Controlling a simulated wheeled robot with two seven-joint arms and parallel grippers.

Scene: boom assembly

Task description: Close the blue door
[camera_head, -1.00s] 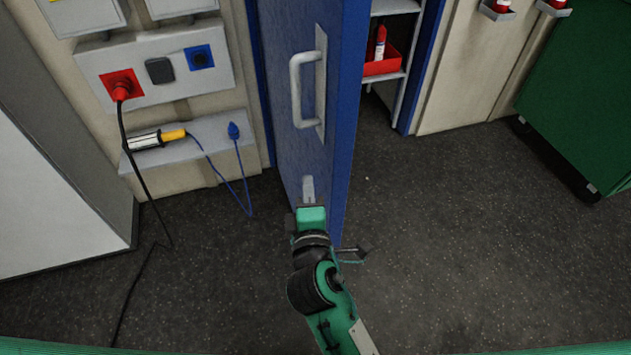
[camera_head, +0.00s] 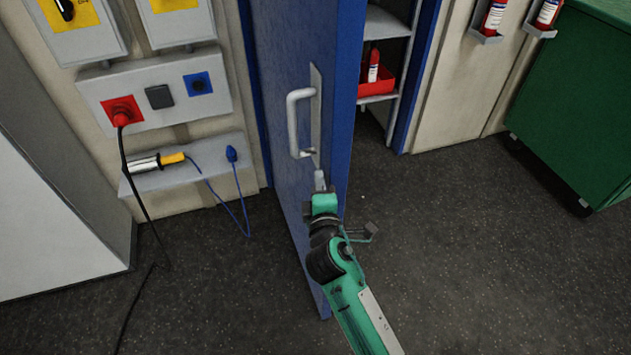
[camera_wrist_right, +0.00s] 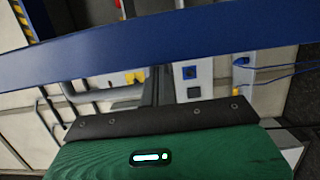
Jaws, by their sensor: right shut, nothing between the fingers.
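The blue door (camera_head: 283,80) stands open, swung out toward me, with its edge facing me in the head view. Its light grey handle (camera_head: 293,122) is on the door's left face. My right gripper (camera_head: 320,181) is shut and empty, at the door's left face just below the handle's lower end. I cannot tell whether it touches the door. In the right wrist view a blue band (camera_wrist_right: 160,45), apparently the door, crosses above my green gripper body, whose fingertips I cannot make out there. My left gripper is in neither view.
Right of the door is the open doorway, with shelves holding a red bin (camera_head: 378,82). A socket panel (camera_head: 155,98) and a small ledge (camera_head: 190,170) with a blue cable are on the left wall. A green cabinet (camera_head: 580,100) stands at right. The floor between is clear.

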